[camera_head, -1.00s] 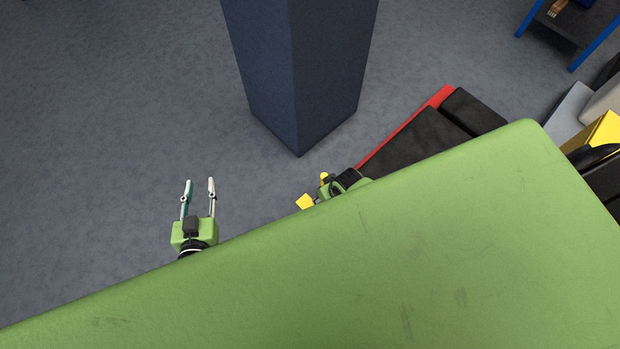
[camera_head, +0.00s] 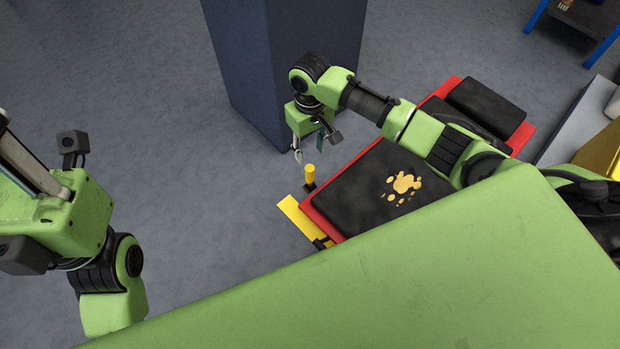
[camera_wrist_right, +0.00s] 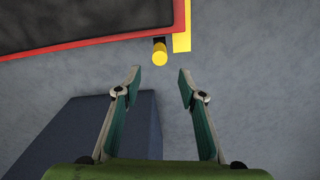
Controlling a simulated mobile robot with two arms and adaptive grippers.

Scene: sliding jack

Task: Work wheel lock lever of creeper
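The creeper is a red board (camera_head: 528,137) with a black pad (camera_head: 352,200) that bears a yellow splatter mark. At its near left corner stands a short yellow lever (camera_head: 309,174) with a rounded top, beside a flat yellow plate (camera_head: 299,221). My right gripper (camera_head: 311,149) hangs just beyond the lever, pointing down. In the right wrist view its two fingers (camera_wrist_right: 159,79) are open and empty, with the lever tip (camera_wrist_right: 160,55) just ahead of the gap, apart from both fingers. My left gripper (camera_head: 22,165) is cut off at the left edge; its fingertips are out of frame.
A dark blue pillar (camera_head: 285,70) stands close behind my right gripper; its side also shows in the right wrist view (camera_wrist_right: 100,128). A blue-framed table (camera_head: 575,35) is at the far right. Grey floor is clear left of the creeper.

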